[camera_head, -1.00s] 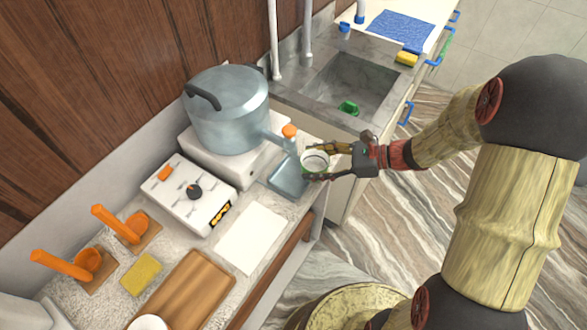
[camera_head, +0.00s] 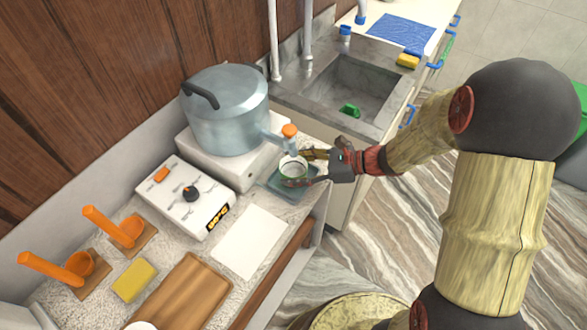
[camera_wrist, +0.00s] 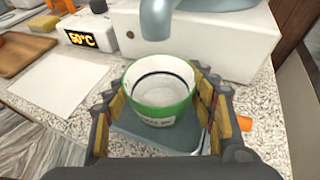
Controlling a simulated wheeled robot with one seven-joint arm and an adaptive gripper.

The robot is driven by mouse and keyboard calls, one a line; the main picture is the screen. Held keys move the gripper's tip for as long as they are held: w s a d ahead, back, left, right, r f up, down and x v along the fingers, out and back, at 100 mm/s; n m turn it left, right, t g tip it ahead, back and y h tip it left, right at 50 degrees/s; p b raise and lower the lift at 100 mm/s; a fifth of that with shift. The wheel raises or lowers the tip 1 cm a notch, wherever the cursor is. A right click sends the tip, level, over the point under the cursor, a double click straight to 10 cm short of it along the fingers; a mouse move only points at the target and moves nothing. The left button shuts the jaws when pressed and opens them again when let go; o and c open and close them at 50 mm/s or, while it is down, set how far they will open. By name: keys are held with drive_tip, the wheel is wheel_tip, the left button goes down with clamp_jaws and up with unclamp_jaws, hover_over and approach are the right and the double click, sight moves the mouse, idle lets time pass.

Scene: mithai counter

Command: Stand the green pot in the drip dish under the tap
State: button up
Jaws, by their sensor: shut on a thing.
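The green pot (camera_wrist: 160,105) has a pale inside with a dark ring and a label on its front. My gripper (camera_head: 299,168) is shut on it, with one finger on each side in the wrist view. The pot (camera_head: 291,169) is upright and over the blue-grey drip dish (camera_head: 272,181), which also shows in the wrist view (camera_wrist: 140,138). I cannot tell whether the pot's base touches the dish. The tap (camera_head: 276,140) with an orange top (camera_head: 289,131) is on the big metal vessel (camera_head: 226,110); its spout (camera_wrist: 155,28) is just beyond the pot in the wrist view.
The vessel stands on a white base (camera_head: 248,167). Left of it are a control box (camera_head: 186,194) reading 50°C, white paper (camera_head: 248,241), a yellow sponge (camera_head: 134,281), a wooden board (camera_head: 185,294) and orange holders (camera_head: 128,232). A sink (camera_head: 355,88) lies behind right.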

drive_tip(key=shift+f, duration=0.15)
drive_tip(key=o, duration=1.1)
